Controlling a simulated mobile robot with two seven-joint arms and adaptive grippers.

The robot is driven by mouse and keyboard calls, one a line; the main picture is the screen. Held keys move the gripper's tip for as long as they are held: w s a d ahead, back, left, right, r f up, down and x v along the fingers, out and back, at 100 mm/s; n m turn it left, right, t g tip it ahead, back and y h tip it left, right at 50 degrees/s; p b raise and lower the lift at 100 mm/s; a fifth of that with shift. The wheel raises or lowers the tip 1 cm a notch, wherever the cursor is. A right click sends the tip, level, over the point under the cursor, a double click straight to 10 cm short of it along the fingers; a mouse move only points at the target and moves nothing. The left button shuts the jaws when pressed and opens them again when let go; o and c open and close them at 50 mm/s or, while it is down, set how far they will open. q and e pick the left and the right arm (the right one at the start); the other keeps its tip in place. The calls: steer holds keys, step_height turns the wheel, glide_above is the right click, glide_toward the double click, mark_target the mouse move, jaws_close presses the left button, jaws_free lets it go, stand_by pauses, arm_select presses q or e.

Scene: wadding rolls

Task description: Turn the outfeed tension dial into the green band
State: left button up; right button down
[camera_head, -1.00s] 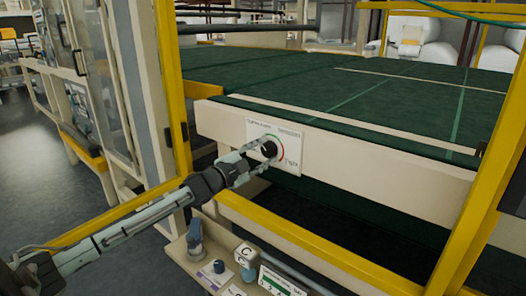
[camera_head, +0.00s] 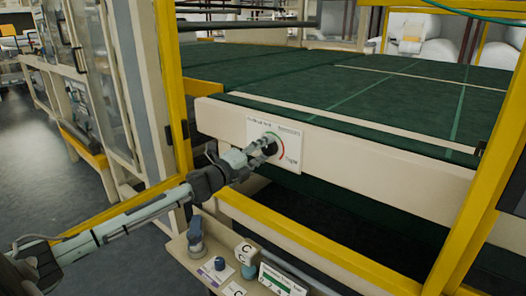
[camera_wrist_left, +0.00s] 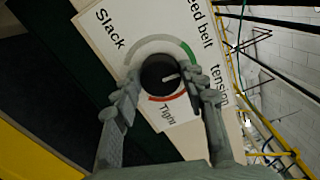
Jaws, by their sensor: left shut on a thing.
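The tension dial (camera_wrist_left: 158,74) is a round black knob with a white pointer line, on a white plate (camera_wrist_left: 95,30) marked Slack, Tight and "tension". In the left wrist view its pointer aims right. The green band (camera_wrist_left: 187,50) is at the upper right of the scale and the red arc (camera_wrist_left: 167,97) below. My finger hides the scale where the pointer aims. My left gripper (camera_wrist_left: 160,84) is shut on the knob, one finger each side. In the head view the gripper (camera_head: 265,149) reaches the dial (camera_head: 272,146) from the left, partly covering it. My right gripper is not in view.
The plate is on the cream side rail (camera_head: 370,158) of the green belt (camera_head: 330,85). Yellow posts (camera_head: 490,180) stand either side.

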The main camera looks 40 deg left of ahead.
arm_select(q)
steer(key=shift+r+m, duration=0.1)
steer(key=shift+m, duration=0.5)
steer(key=o, duration=1.2)
steer(key=shift+c, duration=0.2)
steer(key=shift+s+f, duration=0.2)
steer(key=shift+s, duration=0.1)
steer(key=s, duration=1.1)
steer(key=shift+s+a+r, duration=0.15)
steer(key=shift+s+a, duration=0.05)
steer(key=shift+a, duration=0.25)
